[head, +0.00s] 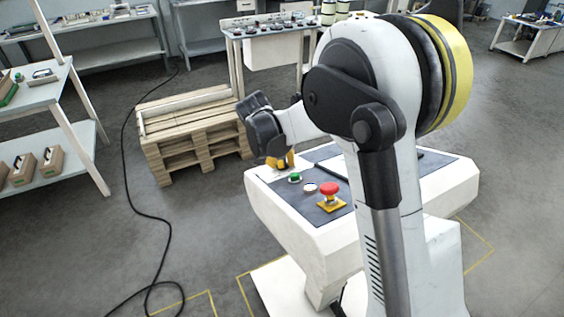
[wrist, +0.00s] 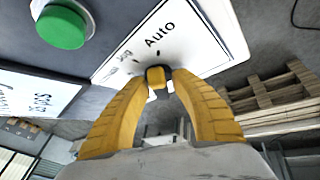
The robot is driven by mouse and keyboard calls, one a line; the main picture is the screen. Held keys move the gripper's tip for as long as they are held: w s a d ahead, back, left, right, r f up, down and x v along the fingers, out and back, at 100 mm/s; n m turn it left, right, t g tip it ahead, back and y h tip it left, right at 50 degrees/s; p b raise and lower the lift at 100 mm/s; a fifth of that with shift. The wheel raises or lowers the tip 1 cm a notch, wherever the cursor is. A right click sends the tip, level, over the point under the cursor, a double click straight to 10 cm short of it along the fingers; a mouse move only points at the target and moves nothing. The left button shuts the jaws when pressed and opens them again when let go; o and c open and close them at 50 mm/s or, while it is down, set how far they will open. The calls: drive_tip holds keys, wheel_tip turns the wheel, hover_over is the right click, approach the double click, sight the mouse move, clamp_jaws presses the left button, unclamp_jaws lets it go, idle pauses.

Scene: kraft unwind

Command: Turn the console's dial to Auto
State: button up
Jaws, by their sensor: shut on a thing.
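The console (head: 275,215) is a white stand with a dark sloped panel, in front of me in the head view. My gripper (head: 280,162) is at the panel's far left corner, partly hidden by my wrist. In the wrist view its yellow fingers (wrist: 160,78) are shut on the dial (wrist: 156,74), a small dark knob. The dial sits at the edge of a white label plate (wrist: 190,40) bearing the word "Auto" and another word, upside-tilted and hard to read. The direction the dial points is hidden by the fingertips.
A green button (head: 295,177), a pale button (head: 310,187) and a red mushroom button (head: 329,190) on a yellow base stand close to my gripper. A wooden pallet stack (head: 200,135) is behind the console. A black cable (head: 135,205) lies across the floor.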

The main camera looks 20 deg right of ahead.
drive_tip(key=shift+m+g+h, duration=0.3)
drive_tip(key=shift+m+h, duration=0.4)
drive_tip(key=shift+m, duration=0.2)
drive_tip(key=o, duration=0.8)
drive_tip(key=v, duration=1.2)
